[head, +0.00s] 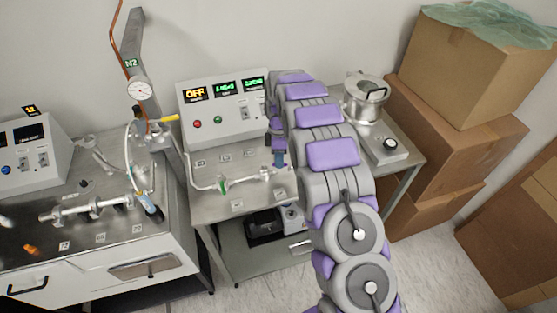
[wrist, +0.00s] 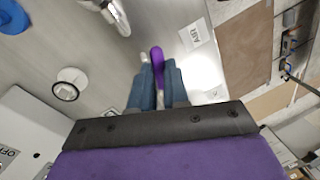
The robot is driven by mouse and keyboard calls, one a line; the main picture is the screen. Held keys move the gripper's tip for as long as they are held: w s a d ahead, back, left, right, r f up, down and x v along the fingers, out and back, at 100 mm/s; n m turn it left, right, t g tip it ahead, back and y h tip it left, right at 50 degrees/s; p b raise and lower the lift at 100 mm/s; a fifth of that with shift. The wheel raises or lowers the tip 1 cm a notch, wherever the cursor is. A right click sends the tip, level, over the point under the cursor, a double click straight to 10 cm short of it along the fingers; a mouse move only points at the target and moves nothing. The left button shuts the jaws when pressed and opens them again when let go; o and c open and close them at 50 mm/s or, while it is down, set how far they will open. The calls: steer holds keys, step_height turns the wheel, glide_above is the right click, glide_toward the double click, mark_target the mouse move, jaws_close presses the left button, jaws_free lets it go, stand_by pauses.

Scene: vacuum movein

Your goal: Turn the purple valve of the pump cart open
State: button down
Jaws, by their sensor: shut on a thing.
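The purple valve handle (wrist: 158,55) shows in the wrist view, between and just beyond my gripper's two blue fingers. My gripper (wrist: 158,78) is shut on this handle. The pump cart's top (head: 235,203) is in the middle of the head view, with a grey control box (head: 222,116) and a pipe (head: 246,181) on it. My gripper (head: 279,160) is small there, at the right of the cart top beside the pipe's end. My arm covers the cart's right side. I cannot make out the purple handle in the head view. The valve's body is mostly hidden.
An "AIR" label (wrist: 195,36) lies beside the handle. A metal pot (head: 365,102) stands on a side table right of my arm. Cardboard boxes (head: 455,145) are stacked at the right. Another bench (head: 105,235) stands left, with a gauge (head: 138,91) on a grey post.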

steer(key=shift+w+a+n+h+p, duration=0.15)
steer(key=shift+w+n+p, duration=0.3)
steer(key=shift+n, duration=0.45)
steer(key=shift+w+a+n+h+p, duration=0.15)
steer(key=shift+w+n+p, duration=0.3)
steer(key=shift+n, duration=0.45)
steer(key=shift+w+d+r, duration=0.1)
steer(key=shift+w, duration=0.05)
steer(key=c, duration=1.1)
jaws_free()
steer(key=w+r+p, duration=0.1)
steer(key=r+p, duration=0.1)
steer(key=r, duration=0.6)
steer(key=w+a+r+p, duration=0.1)
steer(key=w+r+p, duration=0.1)
steer(key=r, duration=0.6)
steer(key=shift+r+p, duration=0.4)
steer(key=shift+p, duration=0.25)
steer(key=shift+w, duration=0.1)
